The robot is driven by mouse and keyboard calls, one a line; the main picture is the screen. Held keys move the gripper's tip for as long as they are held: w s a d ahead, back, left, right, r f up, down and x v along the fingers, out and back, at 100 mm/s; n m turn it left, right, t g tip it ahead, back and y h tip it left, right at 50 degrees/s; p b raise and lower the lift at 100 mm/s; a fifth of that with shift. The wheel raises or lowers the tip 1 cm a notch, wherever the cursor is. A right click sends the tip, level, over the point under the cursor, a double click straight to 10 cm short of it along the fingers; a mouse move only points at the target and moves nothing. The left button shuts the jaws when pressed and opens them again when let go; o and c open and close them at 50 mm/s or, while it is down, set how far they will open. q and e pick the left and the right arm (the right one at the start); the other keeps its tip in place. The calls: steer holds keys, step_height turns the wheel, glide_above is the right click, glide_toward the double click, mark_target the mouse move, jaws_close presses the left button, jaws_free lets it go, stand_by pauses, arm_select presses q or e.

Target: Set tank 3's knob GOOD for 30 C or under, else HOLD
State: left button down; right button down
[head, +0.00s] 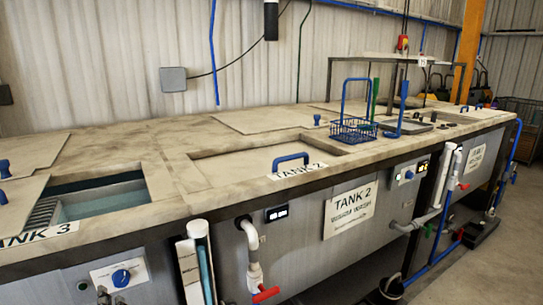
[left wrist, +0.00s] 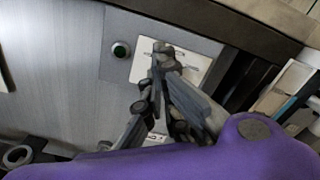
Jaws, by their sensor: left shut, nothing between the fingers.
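Tank 3's blue knob (head: 121,278) sits on a white plate (head: 136,266) on the grey front at lower left in the head view. The plate's markings are too small to read. The TANK 3 label (head: 40,235) is on the lid edge above. My left gripper (left wrist: 162,55) is shut and empty in front of a white plate (left wrist: 198,64) in the left wrist view. It hides the middle of that plate, so I cannot see a knob there or tell contact. A small dark display (head: 277,213) is unreadable.
A green round button (left wrist: 121,49) is left of the plate. An upright tube in a white housing (head: 200,262) and a pipe with a red-handled valve (head: 265,294) stand right of the knob. A blue wire basket (head: 353,130) is on the worktop. Tank 2's sign (head: 350,208) is farther right.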

mark_target(121, 280)
arm_select(q)
steer(key=x, duration=0.5)
steer(key=shift+w+a, duration=0.1)
steer(key=shift+w, duration=0.2)
steer(key=shift+r, duration=0.15)
arm_select(e)
steer(key=shift+d, duration=0.25)
arm_select(q)
steer(key=shift+f, duration=0.25)
arm_select(e)
steer(key=shift+s+f, duration=0.15)
steer(key=shift+f, duration=0.05)
